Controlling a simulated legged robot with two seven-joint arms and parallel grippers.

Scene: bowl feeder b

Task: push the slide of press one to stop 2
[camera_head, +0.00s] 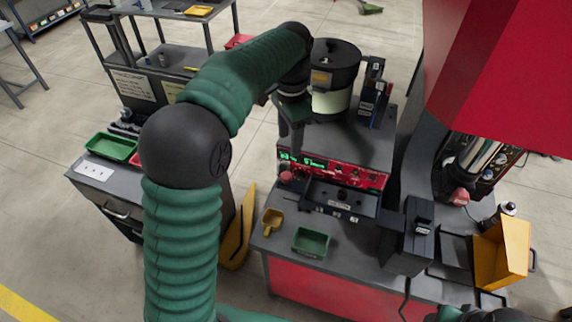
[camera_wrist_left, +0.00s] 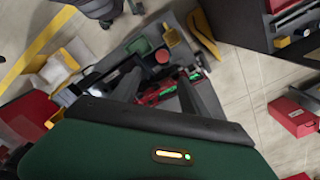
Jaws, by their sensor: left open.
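My left gripper (camera_head: 297,137) points down at the left end of a red control panel (camera_head: 345,174) with a green display. In the left wrist view its fingers (camera_wrist_left: 157,76) are apart, with nothing seen between them. The panel's red button (camera_wrist_left: 162,56) shows just beyond the fingertips, and also in the head view (camera_head: 287,177). I cannot tell whether the gripper touches the panel. No press label is readable, so I cannot tell which part is the slide of press one or where its stops are. My right gripper is not seen.
A round black-lidded bowl feeder (camera_head: 334,78) stands behind the panel. A green tray (camera_head: 311,242) and a yellow scoop (camera_head: 272,221) lie in front. A black unit (camera_head: 407,240) and a yellow bin (camera_head: 501,252) stand to the right. A red overhang (camera_head: 500,70) fills the upper right.

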